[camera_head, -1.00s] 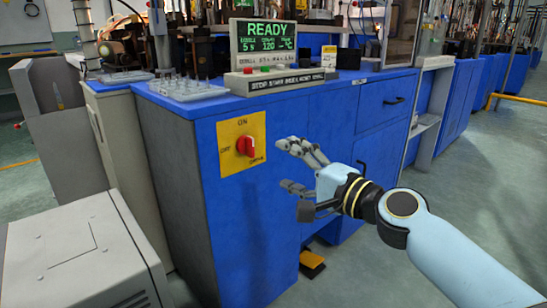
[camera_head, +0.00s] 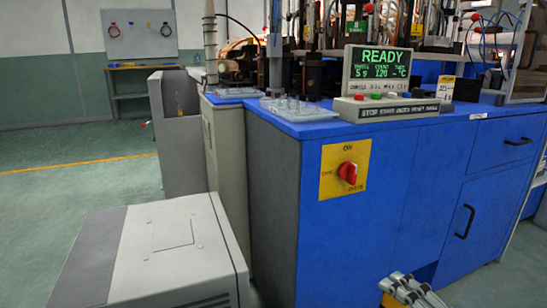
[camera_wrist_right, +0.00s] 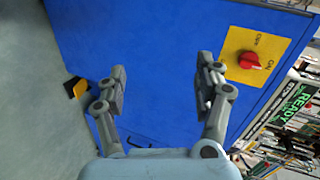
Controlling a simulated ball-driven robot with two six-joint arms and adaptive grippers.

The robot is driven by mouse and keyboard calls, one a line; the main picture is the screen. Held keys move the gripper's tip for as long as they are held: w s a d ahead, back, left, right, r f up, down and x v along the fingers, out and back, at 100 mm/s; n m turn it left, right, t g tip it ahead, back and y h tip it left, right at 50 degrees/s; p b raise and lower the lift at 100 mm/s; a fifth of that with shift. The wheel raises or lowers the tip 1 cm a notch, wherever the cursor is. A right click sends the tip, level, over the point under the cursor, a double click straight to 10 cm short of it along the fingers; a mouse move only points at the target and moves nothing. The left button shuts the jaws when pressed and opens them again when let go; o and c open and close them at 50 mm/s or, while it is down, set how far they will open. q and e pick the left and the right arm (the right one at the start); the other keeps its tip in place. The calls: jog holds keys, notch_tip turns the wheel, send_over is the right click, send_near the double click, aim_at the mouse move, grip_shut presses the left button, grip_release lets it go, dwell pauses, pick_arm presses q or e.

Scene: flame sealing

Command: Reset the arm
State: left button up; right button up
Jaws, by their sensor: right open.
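My right gripper (camera_head: 412,290) shows at the bottom edge of the head view, low in front of the blue cabinet (camera_head: 420,190). In the right wrist view my right gripper (camera_wrist_right: 160,92) has its two fingers spread wide, with nothing between them. The red rotary switch (camera_head: 348,172) sits on a yellow plate (camera_head: 328,186) on the cabinet front. The switch also shows in the right wrist view (camera_wrist_right: 249,60), to the right of the fingers and apart from them. My left gripper is not in view.
A control box with a green READY screen (camera_head: 383,62) stands on the cabinet top, beside a clear tray of small parts (camera_head: 296,108). A grey-white box (camera_head: 170,255) stands on the floor at lower left. Open green floor (camera_head: 70,200) lies at the left.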

jog(key=s+d+f+n+g+h, duration=0.15)
jog(key=s+f+n+g, duration=0.65)
jog(key=s+f, duration=1)
pick_arm(q)
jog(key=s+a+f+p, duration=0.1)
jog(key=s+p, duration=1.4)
jog(key=p, duration=0.1)
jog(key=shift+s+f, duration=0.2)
pick_arm(e)
jog(key=s+d+f+n+g+h, duration=0.1)
jog(key=s+d, duration=0.1)
jog(key=s, duration=0.7)
jog(key=s+d+f+n+g+h, duration=0.2)
jog(key=s, duration=0.7)
jog(key=s+d+f+n+g+h, duration=0.1)
jog(key=s+d+f, duration=0.1)
jog(key=s, duration=0.7)
jog(key=shift+d+n+g, duration=0.3)
jog(key=shift+d, duration=0.3)
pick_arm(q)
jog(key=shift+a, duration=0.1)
pick_arm(e)
jog(key=shift+s+h, duration=0.1)
jog(key=shift+h, duration=0.15)
